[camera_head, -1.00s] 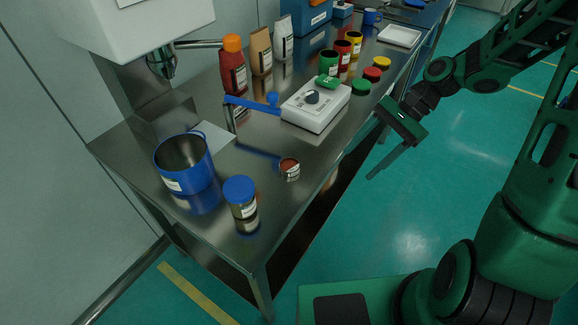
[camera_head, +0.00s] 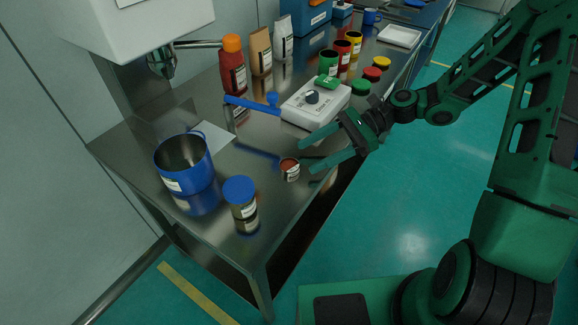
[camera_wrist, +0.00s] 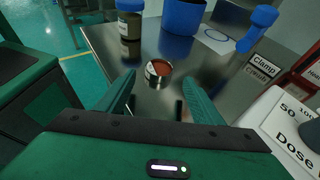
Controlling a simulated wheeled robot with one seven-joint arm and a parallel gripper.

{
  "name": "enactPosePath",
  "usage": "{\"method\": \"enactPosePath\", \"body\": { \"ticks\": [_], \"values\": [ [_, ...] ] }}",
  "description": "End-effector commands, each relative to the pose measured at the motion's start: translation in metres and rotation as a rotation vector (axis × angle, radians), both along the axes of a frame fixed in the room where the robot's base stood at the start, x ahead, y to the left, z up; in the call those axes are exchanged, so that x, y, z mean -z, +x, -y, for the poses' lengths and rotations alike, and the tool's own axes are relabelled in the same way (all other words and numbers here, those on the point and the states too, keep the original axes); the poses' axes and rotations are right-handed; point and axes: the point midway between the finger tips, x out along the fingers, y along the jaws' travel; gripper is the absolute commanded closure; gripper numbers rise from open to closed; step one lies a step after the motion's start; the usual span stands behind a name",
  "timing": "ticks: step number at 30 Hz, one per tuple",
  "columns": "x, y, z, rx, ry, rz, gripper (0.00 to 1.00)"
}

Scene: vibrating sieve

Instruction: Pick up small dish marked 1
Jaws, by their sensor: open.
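A small round dish (camera_head: 289,169) with reddish-brown contents and a white label stands on the steel table near its front edge. It also shows in the wrist view (camera_wrist: 158,70), ahead of and between my two green fingers. The number on its label is too small to read. My gripper (camera_head: 306,155) is open and empty, with its fingers pointing left toward the dish. In the wrist view the fingers (camera_wrist: 160,98) are spread wide, with the dish beyond the tips and not touched.
A blue-lidded jar (camera_head: 241,197) and a blue pot (camera_head: 184,164) stand left of the dish. A white device (camera_head: 316,104) with a knob sits behind my gripper. A blue scoop-like tool (camera_head: 252,104) lies farther back. Bare steel surrounds the dish.

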Motion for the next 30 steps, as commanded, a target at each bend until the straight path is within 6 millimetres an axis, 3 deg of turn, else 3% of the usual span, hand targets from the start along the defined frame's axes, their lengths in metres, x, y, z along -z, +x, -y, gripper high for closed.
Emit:
{"method": "enactPosePath", "body": {
  "ticks": [12,22,23,28,30],
  "values": [
    [0.013,-0.011,-0.043,-0.002,0.000,-0.001,0.39],
    [0.016,-0.013,-0.050,0.000,-0.001,0.000,0.39],
    [0.016,-0.013,-0.050,0.000,-0.001,0.000,0.41],
    [0.016,-0.013,-0.050,0.000,-0.001,0.000,0.81],
    [0.016,-0.013,-0.050,0.000,-0.001,0.000,0.81]
  ]
}}
